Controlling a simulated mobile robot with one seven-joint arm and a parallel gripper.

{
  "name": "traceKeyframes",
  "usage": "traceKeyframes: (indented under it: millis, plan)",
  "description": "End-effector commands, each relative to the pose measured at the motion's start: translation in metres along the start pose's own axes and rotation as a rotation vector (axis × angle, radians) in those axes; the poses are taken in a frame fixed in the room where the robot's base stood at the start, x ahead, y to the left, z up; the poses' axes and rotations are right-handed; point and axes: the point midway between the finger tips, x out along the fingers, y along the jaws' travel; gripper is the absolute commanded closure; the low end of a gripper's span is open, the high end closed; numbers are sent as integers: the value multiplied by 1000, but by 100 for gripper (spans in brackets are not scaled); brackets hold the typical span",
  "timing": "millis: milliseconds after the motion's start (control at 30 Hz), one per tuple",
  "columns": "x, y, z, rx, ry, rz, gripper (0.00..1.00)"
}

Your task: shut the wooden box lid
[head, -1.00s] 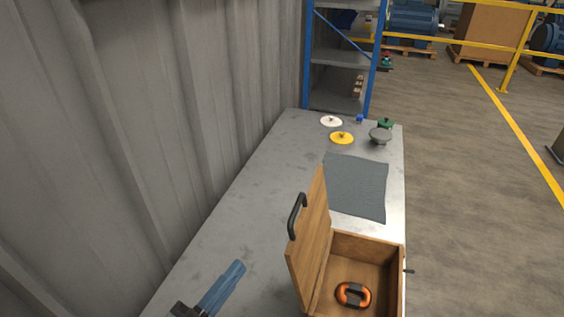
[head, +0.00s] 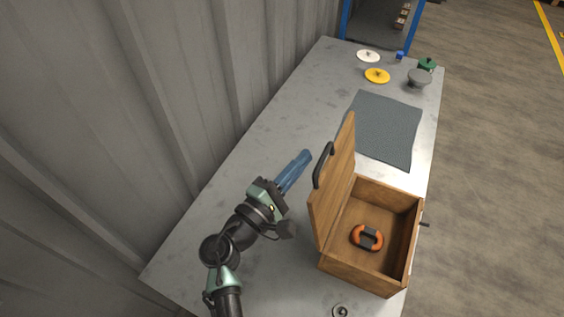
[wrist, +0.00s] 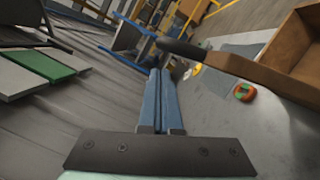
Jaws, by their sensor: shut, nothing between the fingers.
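The wooden box (head: 375,275) stands on the near right part of the table. Its lid (head: 334,190) is open and stands nearly upright on the box's left side. A dark handle (head: 323,165) is on the lid's left, outer face. My gripper (head: 306,156) has long blue fingers, shut and empty. It is left of the lid, with its tips near the handle but seemingly apart from it. In the wrist view the shut fingers (wrist: 161,76) point forward, with the dark handle (wrist: 185,48) and wood (wrist: 285,60) to their right. An orange and dark ring (head: 367,238) lies inside the box.
A grey mat (head: 385,128) lies beyond the box. White (head: 368,56) and yellow (head: 377,76) discs, a grey part (head: 419,78) and a green part (head: 428,64) stand at the far end. A corrugated wall (head: 130,110) runs along the left. The table (head: 262,150) is clear left of the mat.

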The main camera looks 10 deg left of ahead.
Motion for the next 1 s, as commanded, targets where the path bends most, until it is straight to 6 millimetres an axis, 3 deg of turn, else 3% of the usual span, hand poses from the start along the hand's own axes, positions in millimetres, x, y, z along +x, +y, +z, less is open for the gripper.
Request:
traceKeyframes:
  millis: [200,733,1000]
  plan:
    - [4,1,16,1,0,1,100]
    - [5,0,22,18,-2,-4,100]
    - [12,-6,53,136,-6,-33,100]
